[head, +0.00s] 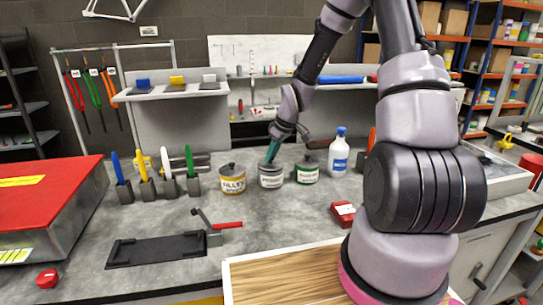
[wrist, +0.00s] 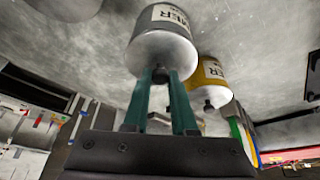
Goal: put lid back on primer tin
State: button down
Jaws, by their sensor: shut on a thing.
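The primer tin (head: 271,181) is grey with a pale label and stands upright on the bench between two other tins. It also shows in the wrist view (wrist: 163,38), upside down. My gripper (head: 270,158) comes down from above on its top, with green fingers. In the wrist view the fingertips (wrist: 161,80) are shut on the small dark knob of the grey lid (wrist: 160,63). The lid is at the tin's mouth, in line with it, with no clear gap showing. I cannot tell whether it is pressed fully down.
A yellow-labelled filler tin (head: 232,180) with its lid on stands close left, and a green-labelled tin (head: 307,171) close right. A white-blue bottle (head: 339,151) stands further right. Upright coloured tools in blocks are left. A black mat (head: 157,250) lies in front; bare bench lies before the tins.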

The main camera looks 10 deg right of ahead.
dwell(0.3)
jog(key=shift+c, duration=0.8)
grip_release()
jog(key=shift+r, duration=3.5)
grip_shut()
jog(key=shift+f, duration=0.15)
